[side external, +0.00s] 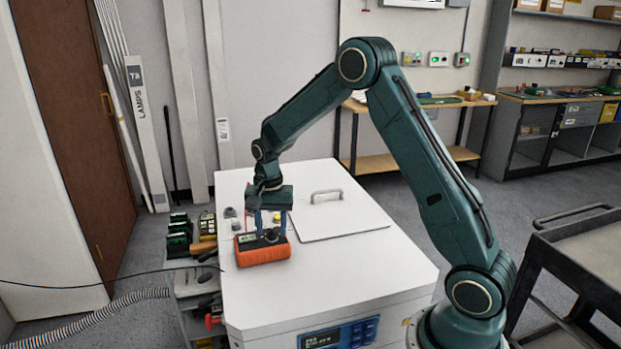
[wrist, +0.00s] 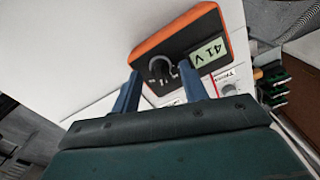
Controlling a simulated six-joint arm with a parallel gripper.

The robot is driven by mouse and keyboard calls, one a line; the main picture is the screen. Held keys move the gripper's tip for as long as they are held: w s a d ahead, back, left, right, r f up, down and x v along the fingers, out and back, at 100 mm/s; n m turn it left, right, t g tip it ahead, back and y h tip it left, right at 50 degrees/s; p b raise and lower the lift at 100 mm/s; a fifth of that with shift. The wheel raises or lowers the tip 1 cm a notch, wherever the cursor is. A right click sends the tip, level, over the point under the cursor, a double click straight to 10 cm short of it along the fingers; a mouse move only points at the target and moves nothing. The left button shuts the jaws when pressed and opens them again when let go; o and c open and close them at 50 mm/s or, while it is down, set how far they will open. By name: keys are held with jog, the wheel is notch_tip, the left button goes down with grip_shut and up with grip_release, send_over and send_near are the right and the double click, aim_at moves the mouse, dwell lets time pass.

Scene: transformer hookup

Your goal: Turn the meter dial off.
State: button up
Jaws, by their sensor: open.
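The meter (side external: 262,250) is an orange-cased box with a dark face, lying on the white cabinet top. It also shows in the wrist view (wrist: 196,28), where its display (wrist: 207,52) reads 41 V. The grey round dial (wrist: 160,68) sits on the meter face beside the display; its pointer setting is too small to tell. My gripper (wrist: 160,82) is open, with its two blue fingers apart on either side of the dial's near edge. In the side external view my gripper (side external: 270,228) is just above the meter, pointing down. I cannot tell whether the fingers touch the meter.
The white cabinet top (side external: 350,265) is mostly clear, with a handled lid panel (side external: 335,215) behind and right of the meter. A small white-faced unit with a knob (wrist: 228,88) is beside the meter. Several green terminal blocks (side external: 178,235) stand at the left.

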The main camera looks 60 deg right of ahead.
jog(key=shift+f, duration=0.45)
grip_shut()
